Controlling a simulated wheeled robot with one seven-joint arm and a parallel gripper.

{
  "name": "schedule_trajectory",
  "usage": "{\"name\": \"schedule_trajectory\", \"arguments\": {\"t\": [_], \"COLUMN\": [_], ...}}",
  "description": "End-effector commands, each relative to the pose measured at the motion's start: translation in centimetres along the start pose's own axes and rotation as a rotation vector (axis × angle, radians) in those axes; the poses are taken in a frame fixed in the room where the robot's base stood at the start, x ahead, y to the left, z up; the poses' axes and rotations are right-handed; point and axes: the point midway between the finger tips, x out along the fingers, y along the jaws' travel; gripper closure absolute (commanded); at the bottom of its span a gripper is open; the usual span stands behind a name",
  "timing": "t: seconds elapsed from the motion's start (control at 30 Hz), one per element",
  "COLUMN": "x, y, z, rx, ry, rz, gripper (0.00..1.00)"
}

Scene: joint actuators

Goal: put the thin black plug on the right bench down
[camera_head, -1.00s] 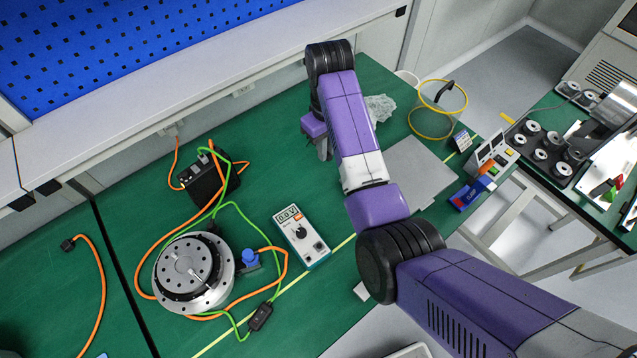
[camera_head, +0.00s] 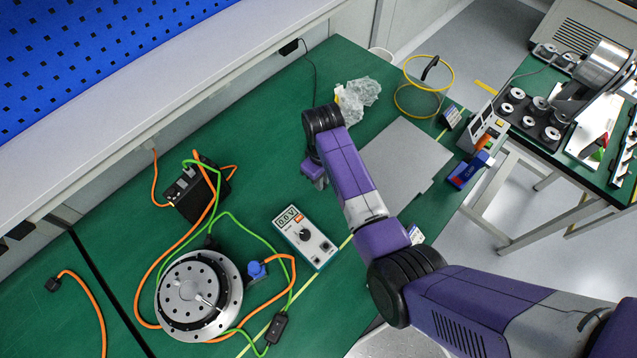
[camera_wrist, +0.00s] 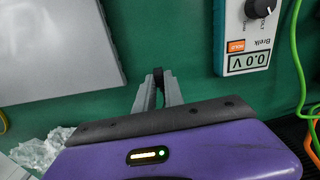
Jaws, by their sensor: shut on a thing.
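My gripper (camera_head: 318,181) is low over the green bench top, between the multimeter and the grey plate. In the wrist view my gripper (camera_wrist: 158,92) has its two grey fingers close together on a small dark thing, taken as the thin black plug (camera_wrist: 158,74), of which only the tip shows between the fingertips. In the head view the plug is hidden by my wrist. Green bench surface shows around the fingertips; I cannot tell whether the plug touches it.
The multimeter (camera_head: 306,238) lies close to my gripper, and a flat grey plate (camera_head: 405,160) on its other side. A crumpled clear bag (camera_head: 360,96), a black box (camera_head: 198,190) and a round metal actuator (camera_head: 198,296) with cables are on the bench. Bare green surface lies behind my gripper.

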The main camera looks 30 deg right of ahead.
Motion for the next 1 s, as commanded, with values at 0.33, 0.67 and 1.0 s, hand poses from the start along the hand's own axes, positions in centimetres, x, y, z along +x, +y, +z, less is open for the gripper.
{"name": "schedule_trajectory", "arguments": {"t": [0.33,0.67,1.0], "x": [3.2,3.4,3.3], "y": [0.3,0.3,0.3], "z": [0.7,0.7,0.7], "rx": [0.001,0.001,0.001], "ry": [0.000,0.000,0.000], "rz": [0.000,0.000,0.000], "gripper": [1.00,0.85,0.65]}}
